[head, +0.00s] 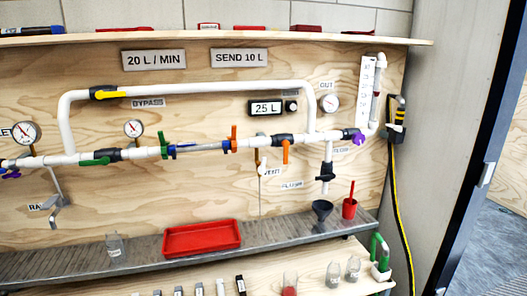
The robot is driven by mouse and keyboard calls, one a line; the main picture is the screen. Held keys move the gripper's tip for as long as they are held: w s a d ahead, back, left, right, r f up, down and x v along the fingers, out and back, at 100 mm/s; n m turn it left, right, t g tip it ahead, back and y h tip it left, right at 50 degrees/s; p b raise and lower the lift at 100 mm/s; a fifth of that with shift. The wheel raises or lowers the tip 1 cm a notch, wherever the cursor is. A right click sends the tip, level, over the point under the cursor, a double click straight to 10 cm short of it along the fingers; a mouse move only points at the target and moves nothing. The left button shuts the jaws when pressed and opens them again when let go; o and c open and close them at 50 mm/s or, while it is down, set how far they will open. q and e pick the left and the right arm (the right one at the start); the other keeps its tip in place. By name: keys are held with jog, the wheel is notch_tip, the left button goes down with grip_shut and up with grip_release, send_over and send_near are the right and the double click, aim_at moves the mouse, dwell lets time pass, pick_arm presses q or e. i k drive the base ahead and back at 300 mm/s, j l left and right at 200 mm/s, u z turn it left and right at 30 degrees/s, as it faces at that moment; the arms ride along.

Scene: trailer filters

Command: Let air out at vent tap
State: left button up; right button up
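The label reading VENT (272,171) is on the plywood panel, below the main white pipe. Just left of it, a small brownish stem with a white end piece (262,168) hangs from the pipe; it is too small to tell whether this tap is open or shut. To its right a black valve with an orange handle (285,152) sits on the main pipe, the handle pointing down. Neither of my grippers shows in the head view.
A red tray (202,239), a dark funnel (321,210) and a red cup (349,208) stand on the grey ledge (75,254). The bypass pipe (215,87) with a yellow handle runs above. Jars and small items line the lower shelf. A door frame is at right.

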aim_at(261, 170)
jog(key=i, duration=0.65)
jog(key=u, duration=0.65)
jog(key=l+u, duration=0.2)
jog(key=u, duration=0.15)
jog(key=l+u, duration=0.15)
jog(key=u, duration=0.25)
jog(key=k+l+u, duration=0.1)
jog(key=u, duration=0.25)
jog(key=k+l+u, duration=0.55)
jog(key=l, duration=0.2)
jog(key=i+l, duration=0.05)
jog(key=i, duration=0.05)
